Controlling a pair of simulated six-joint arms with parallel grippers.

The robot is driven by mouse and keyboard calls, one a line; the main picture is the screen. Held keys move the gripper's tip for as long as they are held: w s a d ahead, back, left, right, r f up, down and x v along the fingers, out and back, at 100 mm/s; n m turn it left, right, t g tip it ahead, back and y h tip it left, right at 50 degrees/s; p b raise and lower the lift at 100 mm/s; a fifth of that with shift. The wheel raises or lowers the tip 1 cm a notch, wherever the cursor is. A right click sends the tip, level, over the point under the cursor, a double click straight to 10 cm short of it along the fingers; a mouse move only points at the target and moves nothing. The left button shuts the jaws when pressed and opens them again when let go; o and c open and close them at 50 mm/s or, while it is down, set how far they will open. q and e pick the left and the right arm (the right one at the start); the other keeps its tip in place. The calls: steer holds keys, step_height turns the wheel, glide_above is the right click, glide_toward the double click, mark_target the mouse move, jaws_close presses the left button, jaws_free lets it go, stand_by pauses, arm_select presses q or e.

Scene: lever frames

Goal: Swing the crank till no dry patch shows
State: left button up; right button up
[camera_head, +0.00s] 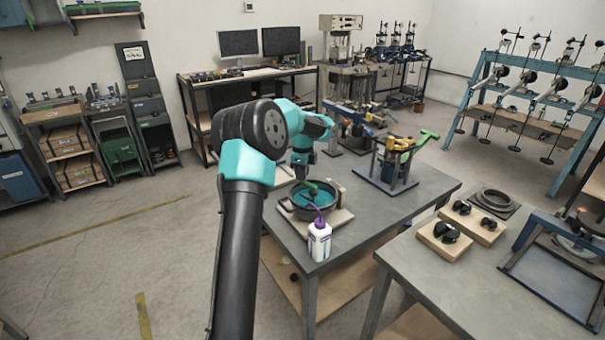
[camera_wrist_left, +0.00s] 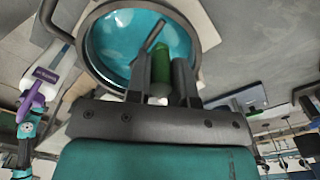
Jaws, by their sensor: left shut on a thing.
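A round dark pan (camera_head: 288,210) with a teal inside stands on a pale board on the near table. It also shows in the left wrist view (camera_wrist_left: 108,45), where the teal surface looks glossy with lighter areas; I cannot tell whether any are dry patches. A green crank handle (camera_wrist_left: 160,85) with a dark bar (camera_wrist_left: 155,34) is over the pan. My left gripper (camera_wrist_left: 163,70) is shut on the green handle, one finger on each side. In the head view the handle is partly hidden by my wrist. My right gripper is not in view.
A white bottle (camera_head: 319,241) with a purple spout stands close beside the pan at the table's front edge. A yellow and green device (camera_head: 397,160) stands farther back on the same table (camera_head: 400,205). A second table (camera_head: 440,280) at right holds wooden blocks with black knobs.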

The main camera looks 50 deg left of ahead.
arm_select(q)
jaws_close()
